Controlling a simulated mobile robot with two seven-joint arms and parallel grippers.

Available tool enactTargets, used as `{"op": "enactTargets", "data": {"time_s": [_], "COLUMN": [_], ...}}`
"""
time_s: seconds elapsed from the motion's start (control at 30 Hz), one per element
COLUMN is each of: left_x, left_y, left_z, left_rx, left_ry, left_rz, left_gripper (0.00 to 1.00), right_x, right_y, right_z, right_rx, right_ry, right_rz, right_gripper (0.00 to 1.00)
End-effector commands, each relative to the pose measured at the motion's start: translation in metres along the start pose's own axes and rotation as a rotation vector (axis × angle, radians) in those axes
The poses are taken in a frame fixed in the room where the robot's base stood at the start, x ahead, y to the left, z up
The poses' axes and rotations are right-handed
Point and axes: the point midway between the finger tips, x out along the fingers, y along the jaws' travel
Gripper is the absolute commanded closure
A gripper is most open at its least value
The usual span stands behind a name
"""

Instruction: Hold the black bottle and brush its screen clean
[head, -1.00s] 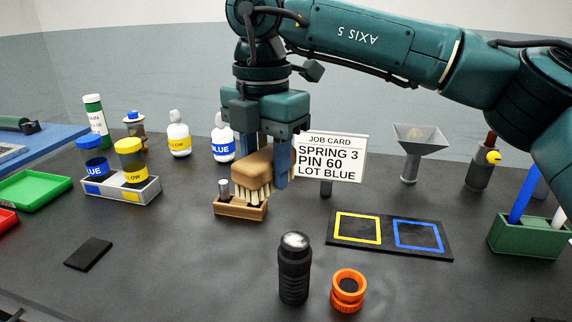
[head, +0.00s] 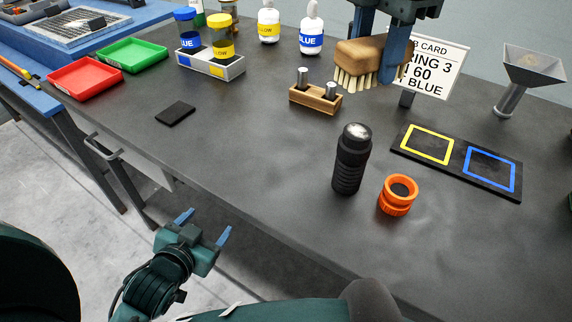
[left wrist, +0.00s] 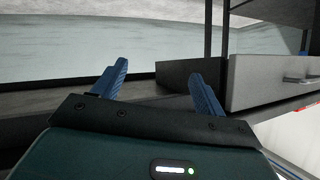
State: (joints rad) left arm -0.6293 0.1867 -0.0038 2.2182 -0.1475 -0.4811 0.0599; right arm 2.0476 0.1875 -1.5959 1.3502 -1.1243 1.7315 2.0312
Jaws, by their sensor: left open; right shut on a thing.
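The black bottle (head: 350,165) stands upright on the dark bench in the head view, with a pale, whitish screen on its top. An orange threaded ring (head: 397,195) sits on the bench just right of it. My right gripper (head: 383,58) is shut on the wooden brush (head: 365,60), bristles down, held above the bench behind the bottle. My left gripper (head: 203,222) is open and empty, low in front of the bench edge and apart from the bottle. The left wrist view shows its two blue fingers spread (left wrist: 160,82) with nothing between them.
A wooden block with metal pegs (head: 315,99) stands behind the bottle. A black mat with yellow and blue squares (head: 456,160) lies to the right. A job card (head: 436,72) and a funnel (head: 524,75) stand behind. A small black pad (head: 175,113) lies left; bench around it is clear.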

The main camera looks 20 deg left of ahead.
Motion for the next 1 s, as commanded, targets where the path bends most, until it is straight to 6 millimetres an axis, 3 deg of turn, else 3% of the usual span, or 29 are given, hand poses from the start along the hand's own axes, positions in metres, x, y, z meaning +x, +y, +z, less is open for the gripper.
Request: {"op": "enactTargets", "data": {"time_s": [0.03, 0.17, 0.33, 0.4, 0.47, 0.5, 0.57, 0.67, 0.8, 0.9, 1.0], "left_x": [0.006, 0.008, -0.008, -0.019, -0.026, -0.028, -0.025, -0.017, -0.009, -0.010, -0.016], "left_y": [-0.031, -0.109, -0.207, -0.242, -0.263, -0.268, -0.259, -0.226, -0.159, -0.102, -0.044], "left_z": [-0.001, -0.005, -0.026, -0.047, -0.076, -0.101, -0.136, -0.186, -0.237, -0.258, -0.267], "left_rx": [0.044, 0.146, 0.288, 0.380, 0.506, 0.615, 0.788, 1.068, 1.444, 1.706, 1.968], "left_ry": [-0.011, -0.050, -0.084, -0.080, -0.049, -0.015, 0.051, 0.173, 0.371, 0.532, 0.714], "left_rz": [-0.082, -0.297, -0.591, -0.712, -0.799, -0.836, -0.857, -0.851, -0.821, -0.800, -0.788], "left_gripper": [0.28, 0.28, 0.28, 0.28, 0.28, 0.28, 0.28, 0.28, 0.28, 0.28, 0.28], "right_x": [0.000, 0.000, 0.000, 0.000, 0.000, 0.000, 0.000, 0.000, 0.000, 0.000, 0.000], "right_y": [0.000, 0.000, 0.000, 0.000, 0.000, 0.000, 0.000, 0.000, 0.000, 0.000, 0.000], "right_z": [0.000, 0.000, 0.000, 0.000, 0.000, 0.000, 0.000, 0.000, 0.000, 0.000, 0.000], "right_rx": [0.000, 0.000, 0.000, 0.000, 0.000, 0.000, 0.000, 0.000, 0.000, 0.000, 0.000], "right_ry": [0.000, 0.000, 0.000, 0.000, 0.000, 0.000, 0.000, 0.000, 0.000, 0.000, 0.000], "right_rz": [0.000, 0.000, 0.000, 0.000, 0.000, 0.000, 0.000, 0.000, 0.000, 0.000, 0.000], "right_gripper": [0.78, 0.78, 0.78, 0.78, 0.78, 0.78, 0.78, 0.78, 0.78, 0.78, 0.78]}}
